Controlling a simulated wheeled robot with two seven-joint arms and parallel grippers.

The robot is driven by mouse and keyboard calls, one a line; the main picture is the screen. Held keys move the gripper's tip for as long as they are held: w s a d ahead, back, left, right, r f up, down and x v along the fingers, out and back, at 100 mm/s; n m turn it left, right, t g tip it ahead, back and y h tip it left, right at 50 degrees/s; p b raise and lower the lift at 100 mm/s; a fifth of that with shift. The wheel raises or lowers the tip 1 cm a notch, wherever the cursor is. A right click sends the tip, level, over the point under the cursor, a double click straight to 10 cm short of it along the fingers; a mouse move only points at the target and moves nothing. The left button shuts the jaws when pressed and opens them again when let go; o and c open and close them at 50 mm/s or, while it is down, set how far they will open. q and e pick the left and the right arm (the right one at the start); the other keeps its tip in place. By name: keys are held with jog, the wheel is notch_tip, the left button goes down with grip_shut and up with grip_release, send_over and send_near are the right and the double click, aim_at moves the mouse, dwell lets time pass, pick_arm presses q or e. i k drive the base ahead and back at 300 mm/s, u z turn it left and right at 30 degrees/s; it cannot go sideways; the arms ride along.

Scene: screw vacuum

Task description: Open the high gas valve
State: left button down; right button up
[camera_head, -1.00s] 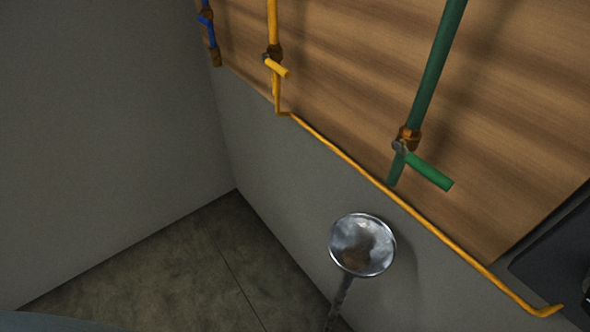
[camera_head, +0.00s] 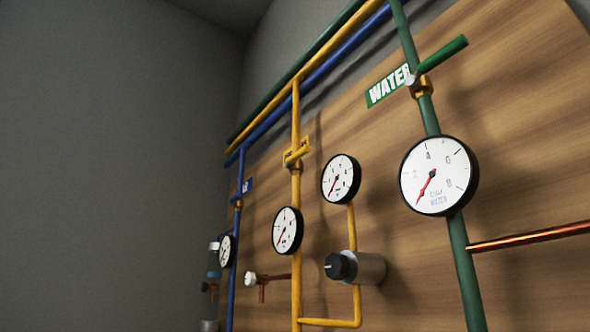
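The high gas valve (camera_head: 296,155) is on the vertical yellow pipe, near the middle of the head view. Its short yellow handle appears to point across the pipe, up to the right. A small yellow label sits behind it, its text too small to read. The yellow pipe (camera_head: 296,250) runs down past a round white gauge (camera_head: 287,231). A second gauge (camera_head: 341,178) stands to the right on a yellow branch. Neither of my grippers shows in the head view.
A green pipe at right carries a green valve handle (camera_head: 442,54), a WATER label (camera_head: 389,85) and a large gauge (camera_head: 439,176). A black-knobbed regulator (camera_head: 354,268) and a copper pipe (camera_head: 530,236) stick out. A blue pipe (camera_head: 233,275) runs at left.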

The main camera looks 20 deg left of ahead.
aim_at(297, 157)
jog(key=u, duration=0.5)
jog(key=k, duration=0.2)
jog(key=z, duration=1)
jog(key=i, duration=0.35)
jog(key=u, duration=1.25)
